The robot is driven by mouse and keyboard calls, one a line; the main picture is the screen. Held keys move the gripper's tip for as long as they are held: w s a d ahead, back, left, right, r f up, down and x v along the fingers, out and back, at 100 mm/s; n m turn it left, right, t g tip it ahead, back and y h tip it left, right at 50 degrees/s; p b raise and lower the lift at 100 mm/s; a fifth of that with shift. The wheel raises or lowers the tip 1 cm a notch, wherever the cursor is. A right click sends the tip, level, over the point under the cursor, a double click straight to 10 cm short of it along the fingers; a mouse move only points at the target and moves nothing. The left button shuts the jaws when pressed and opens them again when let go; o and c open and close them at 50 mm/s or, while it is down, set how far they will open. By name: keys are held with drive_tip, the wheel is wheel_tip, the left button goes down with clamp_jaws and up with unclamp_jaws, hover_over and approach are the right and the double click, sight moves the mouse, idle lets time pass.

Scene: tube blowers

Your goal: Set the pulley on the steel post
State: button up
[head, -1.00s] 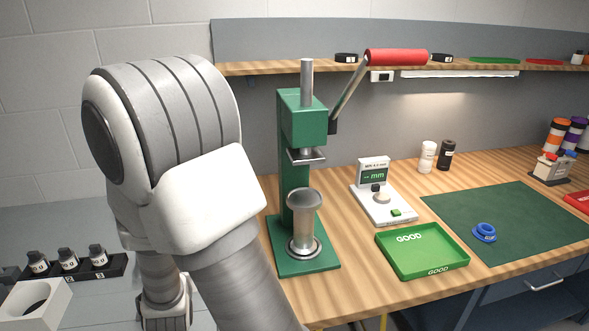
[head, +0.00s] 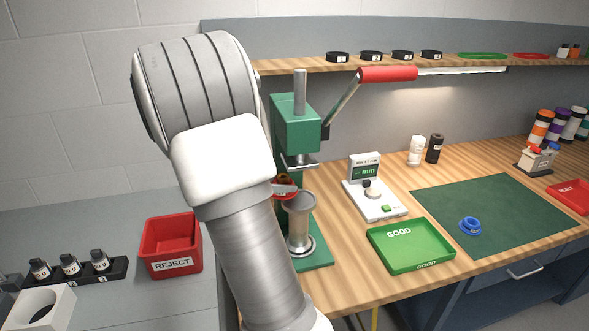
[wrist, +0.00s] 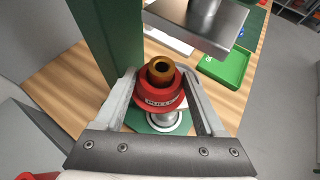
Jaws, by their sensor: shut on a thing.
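A red pulley (wrist: 162,92) with a bronze bush (wrist: 160,71) on top is held between the fingers of my gripper (wrist: 158,98). In the head view the pulley (head: 284,184) shows at the upper left of the steel post (head: 298,222), just below the press ram. The post stands upright on the green press base; its wide top is visible. In the wrist view part of the post (wrist: 166,119) shows beneath the pulley. I cannot tell whether the pulley touches the post. My arm hides part of the press.
The green press (head: 297,123) column and its steel ram (head: 299,160) are close to my gripper. A gauge (head: 374,202), a green GOOD tray (head: 411,247) and a blue ring (head: 470,226) on a green mat are to the right. A red REJECT bin (head: 171,247) is at left.

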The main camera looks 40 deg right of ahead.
drive_tip(key=shift+s+d+r+m+g+p, duration=0.2)
drive_tip(key=shift+s+d+r+m+g, duration=0.3)
drive_tip(key=shift+s+d+m+g, duration=0.25)
drive_tip(key=shift+s+d+r+m+g+p, duration=0.2)
drive_tip(key=shift+s+d+r+m+g, duration=0.3)
drive_tip(key=shift+d, duration=0.3)
drive_tip(key=shift+a+r+g+p, duration=0.1)
drive_tip(key=shift+g+p, duration=0.15)
drive_tip(key=shift+p, duration=0.2)
drive_tip(key=shift+f+b, duration=0.35)
drive_tip(key=shift+f, duration=0.3)
drive_tip(key=shift+f+b, duration=1.05)
drive_tip(key=shift+f, duration=0.9)
drive_tip(key=o, duration=1.6)
drive_tip(key=shift+c, duration=0.2)
drive_tip(key=shift+a, duration=0.1)
drive_tip(key=v, duration=1.7)
drive_tip(key=shift+r, duration=0.25)
